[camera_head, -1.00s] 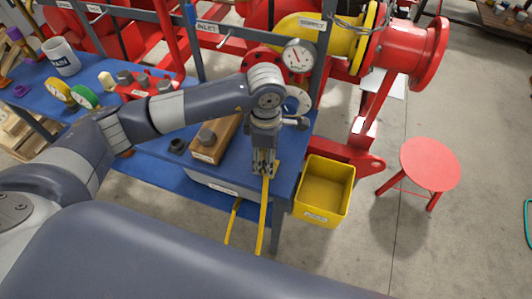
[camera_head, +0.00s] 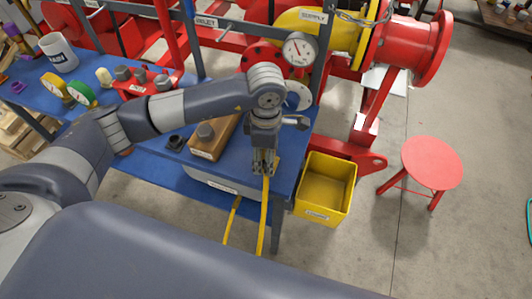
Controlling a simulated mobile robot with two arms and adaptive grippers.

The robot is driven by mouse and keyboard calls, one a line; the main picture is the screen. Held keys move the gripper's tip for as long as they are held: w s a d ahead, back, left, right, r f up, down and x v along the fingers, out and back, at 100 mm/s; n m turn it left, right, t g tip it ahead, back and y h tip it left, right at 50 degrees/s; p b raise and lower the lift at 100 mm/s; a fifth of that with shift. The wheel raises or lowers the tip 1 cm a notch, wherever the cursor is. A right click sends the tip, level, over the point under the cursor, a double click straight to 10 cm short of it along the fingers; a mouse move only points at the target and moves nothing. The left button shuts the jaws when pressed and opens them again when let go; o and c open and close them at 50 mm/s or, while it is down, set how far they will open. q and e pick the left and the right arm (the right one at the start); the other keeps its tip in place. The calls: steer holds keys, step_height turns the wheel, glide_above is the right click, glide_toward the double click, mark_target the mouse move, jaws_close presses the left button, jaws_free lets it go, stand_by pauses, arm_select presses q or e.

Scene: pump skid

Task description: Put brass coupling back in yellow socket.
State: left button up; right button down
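My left gripper (camera_head: 264,170) points down at the front right corner of the blue bench (camera_head: 240,165). Its fingers look close together, and a small yellowish patch (camera_head: 276,165) shows beside the tips. I cannot tell whether they hold anything. No brass coupling can be made out clearly; the gripper may hide it. The yellow socket cannot be identified for certain. A red block (camera_head: 133,90) with several grey knobs stands at the back left of the bench. A wooden block (camera_head: 204,150) with a dark knob lies left of the gripper. My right gripper is not in view.
A yellow bin (camera_head: 325,190) stands right of the bench, and a red stool (camera_head: 432,162) farther right. Yellow strips (camera_head: 263,225) run down below the bench front. A gauge (camera_head: 299,49) and red pipework stand behind. A white mug (camera_head: 58,52) and yellow and green dials sit left.

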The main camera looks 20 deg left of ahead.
arm_select(q)
steer(key=o, duration=1.2)
steer(key=shift+o, duration=0.2)
step_height(320, 180, up, 12)
steer(key=shift+s, duration=0.1)
